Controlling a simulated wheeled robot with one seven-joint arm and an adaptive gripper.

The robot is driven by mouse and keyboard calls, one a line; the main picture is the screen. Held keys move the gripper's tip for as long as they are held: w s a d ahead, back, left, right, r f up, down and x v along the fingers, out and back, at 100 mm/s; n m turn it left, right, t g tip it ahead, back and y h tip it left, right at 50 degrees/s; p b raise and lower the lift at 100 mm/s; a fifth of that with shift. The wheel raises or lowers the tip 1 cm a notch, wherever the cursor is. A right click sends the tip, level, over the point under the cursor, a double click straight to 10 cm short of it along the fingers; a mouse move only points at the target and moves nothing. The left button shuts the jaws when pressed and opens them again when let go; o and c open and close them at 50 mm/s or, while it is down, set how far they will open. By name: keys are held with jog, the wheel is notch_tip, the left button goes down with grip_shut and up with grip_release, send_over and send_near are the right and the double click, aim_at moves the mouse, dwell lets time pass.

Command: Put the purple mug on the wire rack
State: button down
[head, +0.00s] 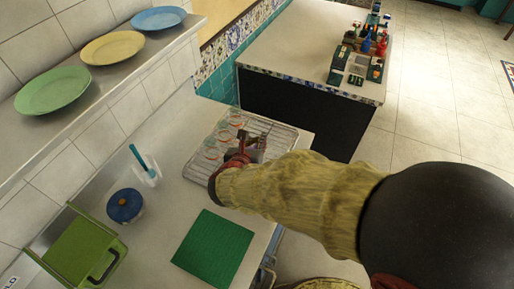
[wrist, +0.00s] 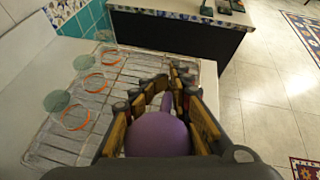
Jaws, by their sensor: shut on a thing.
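The purple mug (wrist: 157,135) is between the fingers of my gripper (wrist: 161,97) in the wrist view, its rounded side towards the camera and a narrow part, maybe its handle, pointing away. My gripper is shut on it. The wire rack (wrist: 52,140) lies below and around the gripper, mostly to its left in the wrist view. In the head view my gripper (head: 246,158) is over the wire rack (head: 283,136). The mug cannot be made out clearly there. Whether it touches the rack cannot be told.
Several clear glasses (head: 211,152) with orange rims stand along the rack's left side, close to my gripper. Plates (head: 52,90) sit on the shelf.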

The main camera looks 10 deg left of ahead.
jog(key=w+f+b, duration=0.1)
jog(key=w+f, duration=0.1)
jog(key=f, duration=0.1)
jog(key=w+f+b, duration=0.1)
jog(key=w+f, duration=0.2)
jog(key=shift+w+d+f+b, duration=0.1)
jog(key=shift+w+d+b, duration=0.05)
jog(key=shift+w+b, duration=0.2)
jog(key=shift+w+f+b, duration=0.15)
jog(key=shift+f+b, duration=0.65)
jog(key=shift+f, duration=0.75)
jog(key=shift+f, duration=0.15)
jog(key=c, duration=1.5)
grip_release()
